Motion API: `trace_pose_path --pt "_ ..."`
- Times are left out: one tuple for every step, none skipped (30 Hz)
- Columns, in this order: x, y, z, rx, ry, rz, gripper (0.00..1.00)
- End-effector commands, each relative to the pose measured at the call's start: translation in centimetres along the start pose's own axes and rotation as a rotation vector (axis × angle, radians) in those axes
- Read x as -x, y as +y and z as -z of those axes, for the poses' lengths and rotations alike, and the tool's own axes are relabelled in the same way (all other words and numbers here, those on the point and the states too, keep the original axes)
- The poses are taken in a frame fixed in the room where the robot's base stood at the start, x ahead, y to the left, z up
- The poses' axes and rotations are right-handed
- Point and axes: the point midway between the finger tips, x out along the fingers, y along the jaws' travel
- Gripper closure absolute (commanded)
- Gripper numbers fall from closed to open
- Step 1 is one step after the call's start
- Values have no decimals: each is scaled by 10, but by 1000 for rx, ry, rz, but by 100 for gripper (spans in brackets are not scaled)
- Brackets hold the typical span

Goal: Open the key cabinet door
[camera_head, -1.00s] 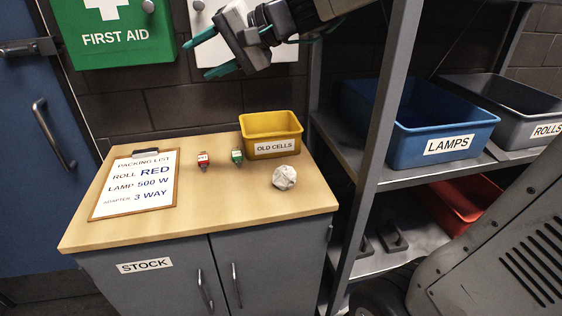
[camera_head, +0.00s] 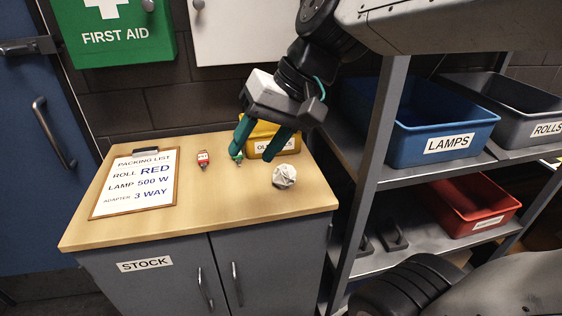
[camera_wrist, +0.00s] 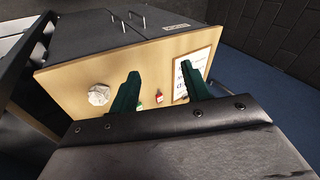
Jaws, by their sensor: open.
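A white wall cabinet (camera_head: 245,35) with a small round knob (camera_head: 198,4) hangs at the top of the head view. It is cut off by the frame, no label shows, and its visible front looks shut. I cannot tell for sure that it is the key cabinet. My gripper (camera_head: 252,157) is open with nothing held. It points down over the counter, below the white cabinet, and its green fingers partly cover the yellow bin and a small green item (camera_head: 237,160). In the wrist view, the fingers (camera_wrist: 161,82) are spread apart above the counter.
On the wooden counter (camera_head: 225,205) are a packing list clipboard (camera_head: 135,184), a small red item (camera_head: 203,160), a crumpled ball (camera_head: 284,176) and the yellow bin (camera_head: 285,140). A green first aid box (camera_head: 115,55) hangs left. Shelves at right hold a blue bin (camera_head: 440,130) and a red bin (camera_head: 480,205).

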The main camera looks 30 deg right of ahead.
Motion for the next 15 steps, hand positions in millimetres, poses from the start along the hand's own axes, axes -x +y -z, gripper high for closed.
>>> trace_pose_path --pt "-1 5 -8 12 -11 -26 52" --pt "-1 8 -12 19 -16 -43 52" --pt "-1 12 -16 26 -24 -62 52" --pt "-1 15 -20 30 -29 -76 52" --pt "-1 18 -23 35 -34 -90 52" --pt "-1 21 -26 40 -40 -104 52" --pt "-1 23 -29 44 -44 -115 52" --pt "-1 25 -31 47 -47 -124 52" --pt "-1 27 -33 50 -51 -134 52" --pt "-1 28 -34 53 -53 -140 52" --pt "-1 29 -35 54 -54 -145 52" --pt "-1 30 -36 55 -56 -150 52" --pt "-1 31 -36 56 -57 -152 52" --pt "-1 31 -37 56 -57 -154 52" --pt "-1 32 -37 56 -58 -156 52"
